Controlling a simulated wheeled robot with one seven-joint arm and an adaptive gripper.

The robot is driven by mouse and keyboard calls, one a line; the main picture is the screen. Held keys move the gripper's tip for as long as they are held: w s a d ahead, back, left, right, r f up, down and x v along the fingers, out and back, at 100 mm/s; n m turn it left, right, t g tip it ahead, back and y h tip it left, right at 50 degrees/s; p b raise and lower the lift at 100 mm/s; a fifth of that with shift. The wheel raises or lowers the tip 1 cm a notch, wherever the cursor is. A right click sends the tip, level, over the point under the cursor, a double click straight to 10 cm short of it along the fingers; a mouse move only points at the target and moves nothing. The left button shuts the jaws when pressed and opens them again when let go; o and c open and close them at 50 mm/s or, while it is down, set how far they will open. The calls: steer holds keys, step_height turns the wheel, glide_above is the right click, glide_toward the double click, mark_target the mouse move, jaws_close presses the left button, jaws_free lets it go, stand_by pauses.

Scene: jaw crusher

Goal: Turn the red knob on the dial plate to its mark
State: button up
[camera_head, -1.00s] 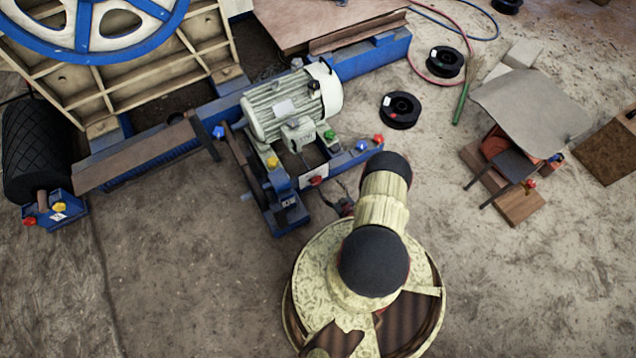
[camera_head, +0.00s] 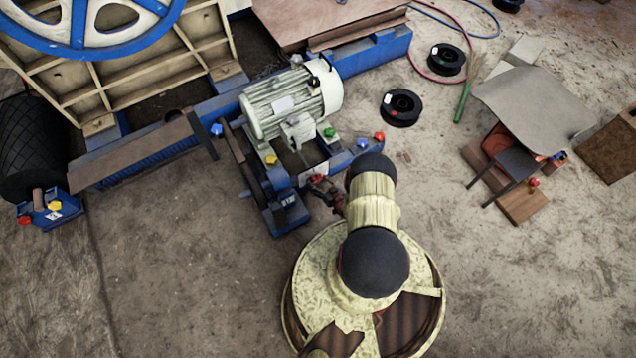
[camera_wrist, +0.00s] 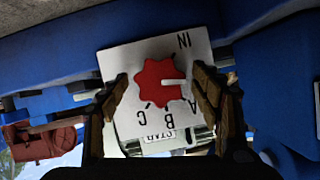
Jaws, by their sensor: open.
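The red knob (camera_wrist: 155,80) is lobed and sits on the white dial plate (camera_wrist: 116,62) in the wrist view. A white pointer on it points right. The plate bears upside-down letters A, B, C and partly visible words; which one is the mark I cannot tell. My gripper (camera_wrist: 160,82) is open, with one finger left of the knob and one right, apparently with small gaps. In the head view my gripper (camera_head: 322,188) is at the plate on the motor's blue base, and mostly hides the knob.
The blue base (camera_head: 345,158) carries a motor (camera_head: 290,100), with yellow (camera_head: 271,160), green (camera_head: 329,133), blue (camera_head: 362,143) and another red knob (camera_head: 379,137) nearby. Black spools (camera_head: 401,107) lie beyond. A draped stand (camera_head: 530,105) is at right. The floor at lower left is clear.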

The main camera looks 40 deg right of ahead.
steer(key=shift+c, duration=1.1)
steer(key=c, duration=0.9)
